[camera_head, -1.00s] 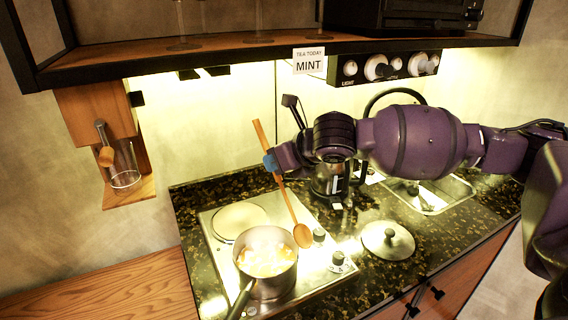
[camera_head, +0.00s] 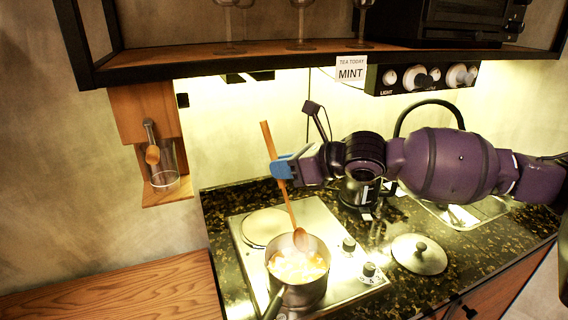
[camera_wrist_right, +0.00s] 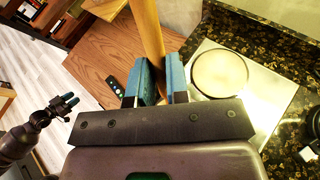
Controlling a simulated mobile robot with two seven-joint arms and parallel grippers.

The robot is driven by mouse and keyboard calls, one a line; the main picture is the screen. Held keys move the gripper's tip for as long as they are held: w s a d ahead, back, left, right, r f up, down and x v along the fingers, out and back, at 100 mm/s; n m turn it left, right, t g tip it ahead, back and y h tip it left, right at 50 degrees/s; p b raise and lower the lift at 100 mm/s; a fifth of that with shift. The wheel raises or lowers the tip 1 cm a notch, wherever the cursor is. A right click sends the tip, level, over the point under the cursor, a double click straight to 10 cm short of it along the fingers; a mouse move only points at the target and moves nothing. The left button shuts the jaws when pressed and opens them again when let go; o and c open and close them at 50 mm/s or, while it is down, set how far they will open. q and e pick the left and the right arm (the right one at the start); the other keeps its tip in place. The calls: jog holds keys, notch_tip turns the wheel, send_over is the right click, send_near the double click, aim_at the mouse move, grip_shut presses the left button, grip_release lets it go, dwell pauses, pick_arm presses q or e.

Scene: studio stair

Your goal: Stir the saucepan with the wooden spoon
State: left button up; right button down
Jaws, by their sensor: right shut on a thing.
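The wooden spoon (camera_head: 278,165) is tilted, with its bowl at the lower end. My right gripper (camera_head: 283,169) is shut on its handle; the blue fingers grip it from both sides, as the right wrist view (camera_wrist_right: 160,82) also shows. The spoon's bowl overlaps the far rim of the saucepan (camera_head: 300,292); I cannot tell whether it touches the contents. The saucepan stands on the front of the hob, with pale yellow pieces inside and its dark handle towards the front left. My left gripper (camera_wrist_right: 67,103) shows small in the right wrist view, open and empty, away from the hob.
A bare round hotplate (camera_head: 267,227) lies behind the saucepan. Knobs (camera_head: 349,244) and a lid (camera_head: 419,254) are to the right. A dark kettle (camera_head: 360,192) stands behind. A shelf (camera_head: 220,63) overhangs the counter. A wooden holder (camera_head: 165,194) with a glass hangs left.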

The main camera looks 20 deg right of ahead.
aim_at(283, 184)
notch_tip(283, 184, down, 2)
jog(key=shift+a+f+b, duration=0.1)
jog(key=shift+f+b, duration=0.15)
jog(key=shift+b, duration=0.7)
jog(key=shift+f+b, duration=0.65)
jog(key=shift+f, duration=0.1)
jog(key=shift+f+b, duration=0.55)
jog(key=shift+f, duration=0.65)
pick_arm(q)
jog(key=shift+w+d+f+b, duration=0.15)
jog(key=shift+f+b, duration=0.4)
jog(key=shift+f, duration=0.9)
jog(key=shift+w+a+f+b, duration=0.15)
jog(key=shift+f+b, duration=0.4)
jog(key=shift+f, duration=0.9)
pick_arm(e)
jog(key=shift+f, duration=2.35)
pick_arm(q)
jog(key=shift+w+d+r, duration=0.1)
jog(key=shift+w, duration=0.05)
